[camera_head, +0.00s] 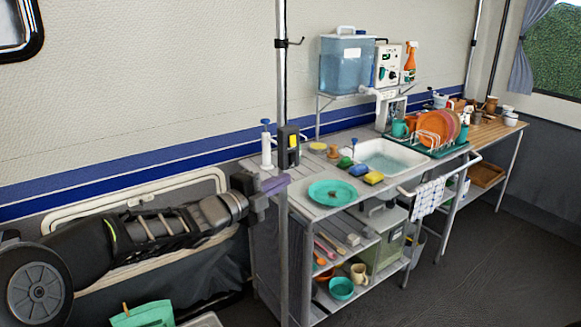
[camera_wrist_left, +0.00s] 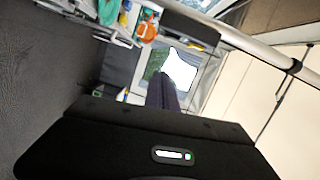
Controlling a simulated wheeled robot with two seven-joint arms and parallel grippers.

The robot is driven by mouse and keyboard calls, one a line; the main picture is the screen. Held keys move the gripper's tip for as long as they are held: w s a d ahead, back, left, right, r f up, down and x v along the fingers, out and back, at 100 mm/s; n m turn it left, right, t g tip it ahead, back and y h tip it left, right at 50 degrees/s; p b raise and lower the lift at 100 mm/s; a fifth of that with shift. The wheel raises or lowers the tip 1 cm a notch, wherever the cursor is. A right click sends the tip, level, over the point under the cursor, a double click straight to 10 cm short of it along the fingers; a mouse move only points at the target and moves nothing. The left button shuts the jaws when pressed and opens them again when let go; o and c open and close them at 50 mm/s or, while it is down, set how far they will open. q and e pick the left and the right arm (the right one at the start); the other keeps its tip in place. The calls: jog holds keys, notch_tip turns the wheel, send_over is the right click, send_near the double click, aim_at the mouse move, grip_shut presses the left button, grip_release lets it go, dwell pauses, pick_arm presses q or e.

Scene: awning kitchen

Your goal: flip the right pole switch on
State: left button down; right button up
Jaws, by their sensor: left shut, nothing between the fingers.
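A dark switch box (camera_head: 288,150) with a yellow part on its front is fixed to the near upright pole (camera_head: 282,80), just above counter height. I cannot tell whether its switch is on or off. My left gripper (camera_head: 277,184) comes in from the left and is shut, with its purple fingers together and empty. In the head view its fingertips are a little below and left of the box, apart from it in the picture. The fingers also show shut in the left wrist view (camera_wrist_left: 163,92), where I cannot make out the switch. My right gripper is not in view.
A white pump bottle (camera_head: 266,150) stands just left of the switch box. The counter (camera_head: 318,207) holds a teal plate (camera_head: 332,193), a sink (camera_head: 390,158) and a dish rack with plates (camera_head: 434,128). Open floor (camera_head: 480,240) lies at the right.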

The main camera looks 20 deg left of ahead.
aim_at(289, 168)
pick_arm(q)
jog(key=w+p, duration=0.1)
jog(key=w, duration=0.1)
jog(key=w+p, duration=0.1)
jog(key=w, duration=0.2)
jog(key=w+p, duration=0.1)
jog(key=w, duration=0.2)
jog(key=shift+w+d+f, duration=0.15)
jog(key=shift+w+d, duration=0.1)
jog(key=shift+w+a+f, duration=0.2)
jog(key=shift+w+a, duration=0.05)
jog(key=shift+w+a+m+b, duration=0.1)
jog(key=shift+a+m+b, duration=0.15)
jog(key=shift+b, duration=0.35)
jog(key=shift+d+f, duration=0.1)
